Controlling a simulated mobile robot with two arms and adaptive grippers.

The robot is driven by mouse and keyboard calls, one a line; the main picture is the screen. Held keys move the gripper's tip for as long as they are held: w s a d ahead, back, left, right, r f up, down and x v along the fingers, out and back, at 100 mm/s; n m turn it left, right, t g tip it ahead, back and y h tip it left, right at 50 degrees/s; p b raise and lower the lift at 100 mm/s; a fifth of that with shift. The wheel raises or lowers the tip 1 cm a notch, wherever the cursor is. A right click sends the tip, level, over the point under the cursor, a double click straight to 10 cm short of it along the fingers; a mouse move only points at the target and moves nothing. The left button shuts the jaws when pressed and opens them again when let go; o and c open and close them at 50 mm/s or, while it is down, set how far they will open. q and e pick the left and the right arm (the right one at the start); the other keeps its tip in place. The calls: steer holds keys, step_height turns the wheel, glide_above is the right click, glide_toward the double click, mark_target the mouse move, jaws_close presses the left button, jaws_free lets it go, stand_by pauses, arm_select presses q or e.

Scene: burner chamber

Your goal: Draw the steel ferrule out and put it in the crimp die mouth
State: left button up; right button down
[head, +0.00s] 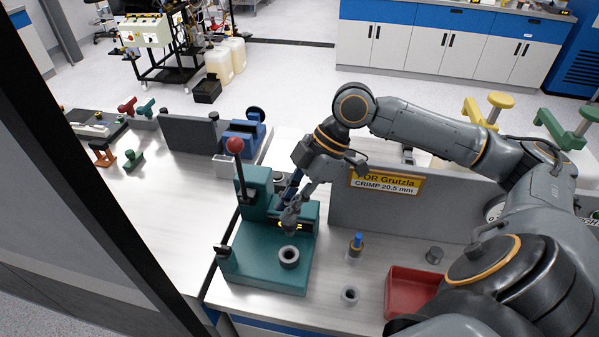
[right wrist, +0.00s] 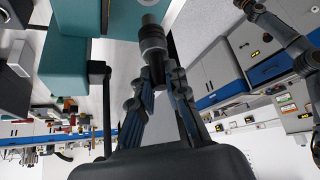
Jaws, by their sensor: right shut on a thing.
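My right gripper (head: 290,212) reaches down over the green crimp press (head: 262,262). In the right wrist view its fingers (right wrist: 165,80) are shut on a dark grey, stepped round piece, which looks like the steel ferrule (right wrist: 152,42). A lighter round end shows beyond it. A grey ring with a dark hole, which looks like the crimp die mouth (head: 289,257), stands on the press base, in front of and apart from the fingers. My left gripper is not in view.
The press has a red-knobbed lever (head: 234,146). To the right stand a grey panel with a yellow sign (head: 385,182), a blue-topped piece (head: 356,243), two small grey round pieces (head: 350,295) (head: 434,255) and a red tray (head: 408,290).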

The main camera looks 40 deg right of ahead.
mark_target(288, 230)
steer(key=shift+a+r, duration=0.1)
steer(key=shift+a, duration=0.15)
steer(key=shift+s+a+r, duration=0.15)
steer(key=shift+s+a, duration=0.2)
steer(key=shift+s, duration=0.05)
steer(key=shift+w+d, duration=0.15)
steer(key=shift+f, duration=0.75)
step_height(288, 230, down, 3)
steer(key=shift+f+b, duration=0.15)
steer(key=shift+b, duration=0.65)
steer(key=shift+f, duration=0.5)
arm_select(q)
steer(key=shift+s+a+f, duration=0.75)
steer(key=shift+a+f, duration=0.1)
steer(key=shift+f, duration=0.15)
